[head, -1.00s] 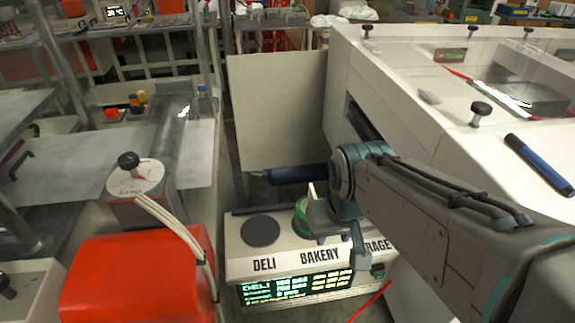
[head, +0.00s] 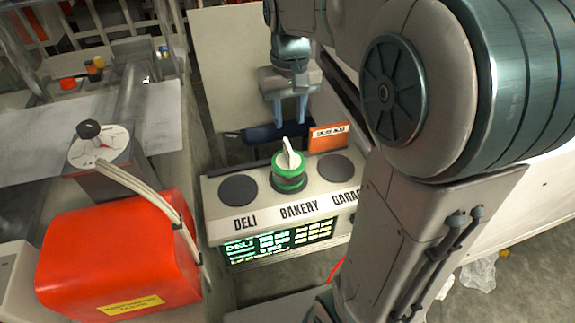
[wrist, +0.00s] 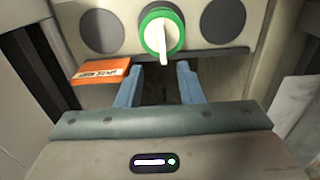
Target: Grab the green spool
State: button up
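The green spool (head: 289,183) sits on the top of the white box (head: 222,219) labelled DELI BAKERY, at the middle dark round pad. A white upright piece (head: 290,153) stands on it. In the wrist view the green spool (wrist: 147,36) shows at the top centre, with the white piece pointing toward my fingers. My gripper (head: 290,110) is open and empty, fingers pointing down, behind and above the spool in the head view. In the wrist view its blue fingers (wrist: 159,82) are apart, with nothing between them.
An orange box (head: 329,138) with a label stands at the back edge, close to my gripper, also in the wrist view (wrist: 101,71). Dark round pads (head: 239,190) flank the spool. A large red-orange box (head: 115,248) stands front left, and a pale panel (head: 233,65) is behind.

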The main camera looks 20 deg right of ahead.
aim_at(288, 146)
notch_tip(288, 146, down, 4)
jog(key=shift+r, duration=0.1)
jog(key=f, duration=0.4)
jog(key=shift+s+a+f, duration=0.2)
jog(key=shift+s+f, duration=0.15)
jog(key=shift+f, duration=0.5)
grip_shut()
